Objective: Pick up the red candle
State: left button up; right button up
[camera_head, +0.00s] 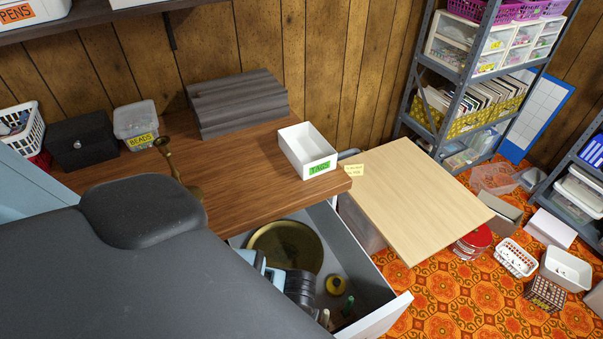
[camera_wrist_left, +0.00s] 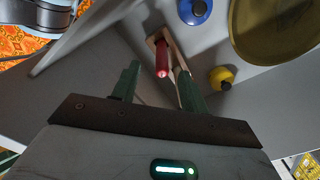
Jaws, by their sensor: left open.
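The red candle (camera_wrist_left: 162,60) lies in the open grey drawer (camera_head: 378,317), seen in the left wrist view just beyond and between my left fingertips. A tan wooden piece (camera_wrist_left: 178,58) lies close beside it. My left gripper (camera_wrist_left: 157,82) is open, its two green fingers apart on either side of the candle's near end; whether they touch it I cannot tell. In the head view the gripper (camera_head: 336,311) reaches down into the drawer, and I cannot make out the candle there. My right gripper is not in view.
In the drawer, a yellow object (camera_wrist_left: 221,79), a blue object (camera_wrist_left: 195,10) and a large brass dish (camera_wrist_left: 270,25) lie near the candle. The drawer's walls surround the gripper. Above are the brown desktop (camera_head: 240,180), a white TAGS box (camera_head: 307,150) and a pale board (camera_head: 415,200).

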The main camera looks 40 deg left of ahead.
pick_arm(q)
jog(key=f, duration=0.3)
jog(key=f+b, duration=0.1)
jog(key=f, duration=0.1)
jog(key=shift+w+d+f, duration=0.15)
jog(key=shift+w+f, duration=0.1)
jog(key=shift+f, duration=0.05)
jog(key=shift+c, duration=0.4)
grip_shut()
